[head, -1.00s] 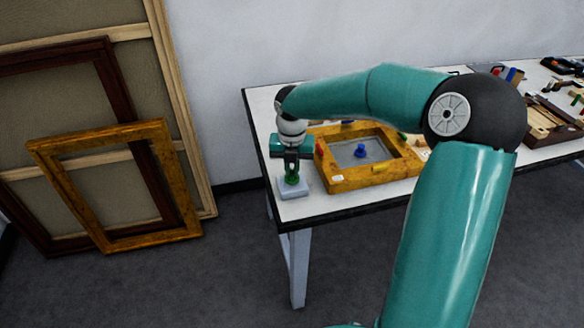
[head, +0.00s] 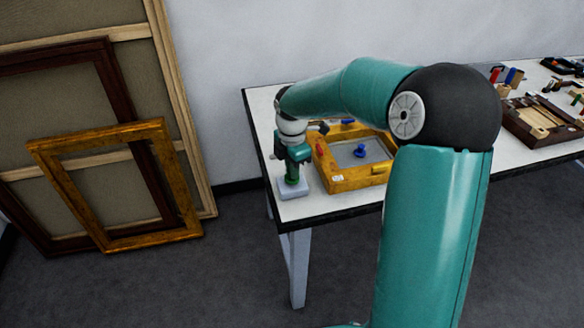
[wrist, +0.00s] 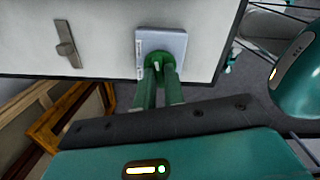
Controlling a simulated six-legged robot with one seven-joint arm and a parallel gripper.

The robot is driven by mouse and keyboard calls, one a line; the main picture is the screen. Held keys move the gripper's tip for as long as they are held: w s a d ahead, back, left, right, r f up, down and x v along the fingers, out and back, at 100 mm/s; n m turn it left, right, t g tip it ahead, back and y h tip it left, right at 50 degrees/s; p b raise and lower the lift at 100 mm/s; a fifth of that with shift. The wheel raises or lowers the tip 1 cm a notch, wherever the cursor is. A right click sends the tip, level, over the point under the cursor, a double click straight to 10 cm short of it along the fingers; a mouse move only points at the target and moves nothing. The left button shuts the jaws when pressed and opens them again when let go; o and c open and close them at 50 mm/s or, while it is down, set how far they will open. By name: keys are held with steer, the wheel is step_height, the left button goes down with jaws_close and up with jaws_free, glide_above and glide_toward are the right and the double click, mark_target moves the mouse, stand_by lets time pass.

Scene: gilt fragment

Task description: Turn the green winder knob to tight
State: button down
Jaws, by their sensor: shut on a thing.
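The green winder knob (wrist: 158,59) stands on a pale grey square base (wrist: 174,42) near the table's edge in the wrist view. In the head view the base (head: 294,190) sits at the table's front left corner, with the knob (head: 292,180) just above it, partly hidden. My gripper (wrist: 160,72) is shut on the knob from above, a finger on each side. It also shows in the head view (head: 291,172). The fingers hide part of the knob, and any tight marking cannot be made out.
A gilt frame (head: 348,182) with a blue knob (head: 360,151) inside lies just right of the base. A small metal piece (wrist: 67,45) lies on the white tabletop (wrist: 100,30). Frames (head: 120,190) lean on the wall at left. A wooden tray (head: 540,125) stands at far right.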

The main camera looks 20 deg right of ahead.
steer(key=m, duration=0.6)
steer(key=shift+m, duration=0.3)
steer(key=m, duration=1.2)
steer(key=shift+m, duration=0.3)
steer(key=m, duration=1.2)
steer(key=shift+m, duration=0.3)
steer(key=m, duration=0.6)
steer(key=shift+m, duration=0.3)
steer(key=m, duration=1.2)
steer(key=shift+m, duration=0.4)
